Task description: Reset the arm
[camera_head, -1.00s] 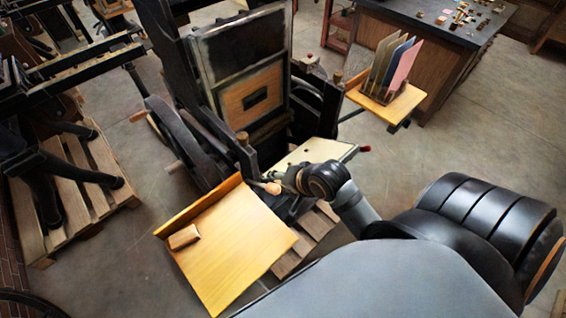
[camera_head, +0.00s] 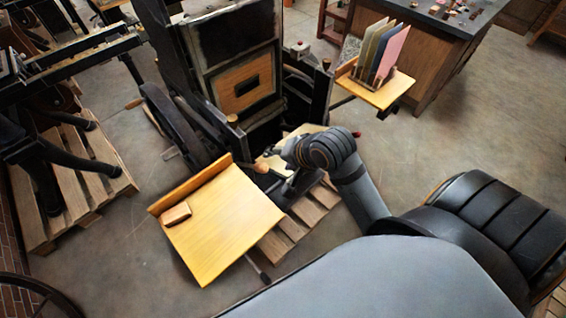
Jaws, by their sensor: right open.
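My right arm comes in from the lower right and reaches to the hand press (camera_head: 238,50) in the middle. My right gripper (camera_head: 271,154) is small in view, close to the press's pale flat bed and a wooden knob handle (camera_head: 256,167). It is open; whether it touches the handle I cannot tell. My left gripper and arm are not in view.
A yellow wooden board (camera_head: 222,222) with a small wooden block (camera_head: 176,213) on it sits in front of the press. A small shelf (camera_head: 388,94) holds several coloured sheets at the right. A workbench (camera_head: 440,55) stands behind. Open floor lies at right.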

